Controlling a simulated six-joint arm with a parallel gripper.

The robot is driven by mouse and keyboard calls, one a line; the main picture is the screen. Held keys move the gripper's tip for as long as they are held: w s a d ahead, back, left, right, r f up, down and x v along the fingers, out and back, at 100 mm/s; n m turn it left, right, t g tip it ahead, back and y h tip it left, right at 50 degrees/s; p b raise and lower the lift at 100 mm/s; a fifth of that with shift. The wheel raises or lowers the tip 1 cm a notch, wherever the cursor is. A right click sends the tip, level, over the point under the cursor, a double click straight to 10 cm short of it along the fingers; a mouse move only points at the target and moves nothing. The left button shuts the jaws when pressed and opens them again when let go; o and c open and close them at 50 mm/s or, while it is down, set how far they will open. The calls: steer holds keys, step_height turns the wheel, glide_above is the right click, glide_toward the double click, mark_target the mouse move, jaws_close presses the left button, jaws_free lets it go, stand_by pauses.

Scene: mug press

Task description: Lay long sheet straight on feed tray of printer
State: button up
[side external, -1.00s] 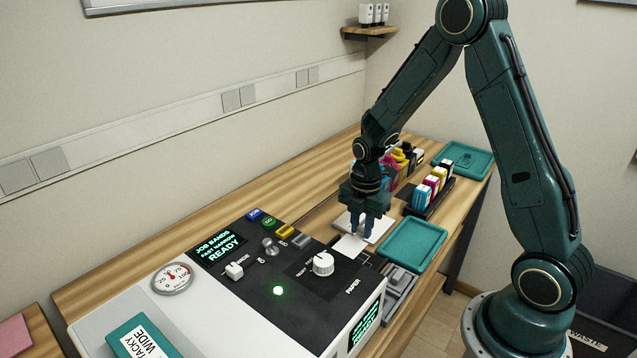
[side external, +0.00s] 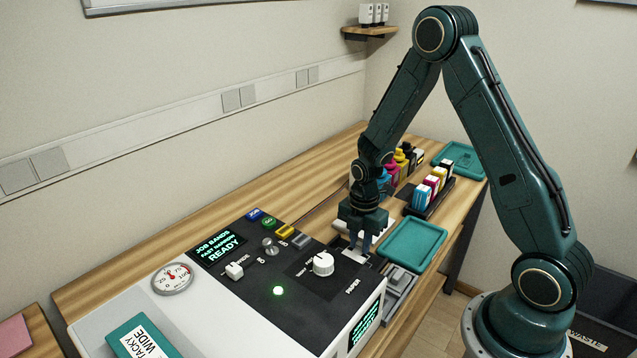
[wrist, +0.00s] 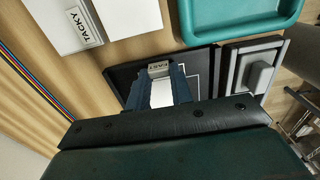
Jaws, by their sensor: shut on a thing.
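My gripper (side external: 360,248) is low beside the printer (side external: 275,275), over the dark feed tray at its far end. In the wrist view my gripper (wrist: 158,84) is shut on a small labelled block on a white sheet (wrist: 161,94). The label looks like "FAST", but is small. The sheet shows between the fingers, above or on the black feed tray (wrist: 204,72) with its thin white outline. I cannot tell whether the sheet touches the tray. Most of the sheet is hidden by the fingers and gripper body.
A white stack labelled TACKY (wrist: 58,28) and another white stack (wrist: 130,14) lie on the wood bench. An empty teal tray (side external: 413,243) is close to the right. A grey guide (side external: 398,284), ink bottles and a cartridge rack (side external: 430,195) are nearby.

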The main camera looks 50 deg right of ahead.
steer(key=shift+f, duration=0.15)
steer(key=o, duration=0.9)
steer(key=shift+o, duration=0.2)
step_height(320, 180, up, 12)
steer(key=shift+r, duration=0.2)
stand_by(0.6)
